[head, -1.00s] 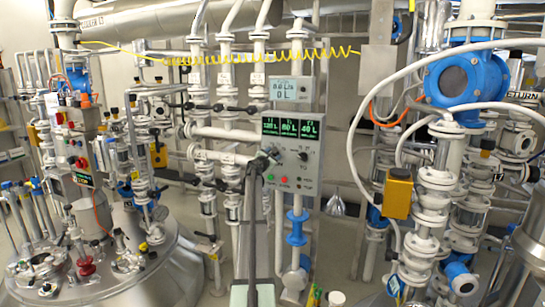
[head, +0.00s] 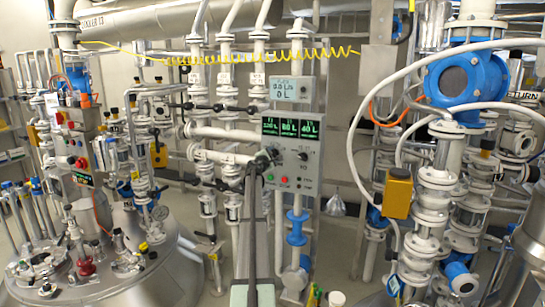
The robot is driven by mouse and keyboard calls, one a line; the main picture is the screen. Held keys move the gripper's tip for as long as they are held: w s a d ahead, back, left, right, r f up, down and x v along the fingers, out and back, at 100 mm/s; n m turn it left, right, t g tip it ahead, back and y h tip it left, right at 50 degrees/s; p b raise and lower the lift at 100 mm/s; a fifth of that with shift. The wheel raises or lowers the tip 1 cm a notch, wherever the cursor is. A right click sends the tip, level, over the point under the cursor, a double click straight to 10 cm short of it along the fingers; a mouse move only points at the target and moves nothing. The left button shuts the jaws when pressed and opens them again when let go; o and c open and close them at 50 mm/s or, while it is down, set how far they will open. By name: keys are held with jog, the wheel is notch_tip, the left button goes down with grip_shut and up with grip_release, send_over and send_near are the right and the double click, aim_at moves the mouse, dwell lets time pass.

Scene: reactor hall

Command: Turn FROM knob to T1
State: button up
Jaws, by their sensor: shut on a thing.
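A grey control panel (head: 308,170) stands upright in the middle of the head view. It has green-lit displays for T1, T2 and T3 (head: 290,130) that read about 120 L, 80 L and 40 L. A dark knob (head: 303,156) shows at the panel's right, below the T3 display. My gripper (head: 268,158) is at the panel's left side, below the T1 display, at the end of my grey arm. It is shut on what appears to be the FROM knob, which the gripper hides. The knob's pointer and label cannot be read.
A smaller meter box (head: 290,90) sits above the panel. White pipes with a blue valve (head: 297,232) run below the panel. A steel vessel (head: 110,270) stands at the left.

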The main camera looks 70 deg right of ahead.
jog(key=shift+m, duration=1.1)
jog(key=o, duration=1)
jog(key=shift+o, duration=0.2)
jog(key=a, duration=1.4)
jog(key=shift+d+m, duration=0.1)
jog(key=shift+m, duration=0.2)
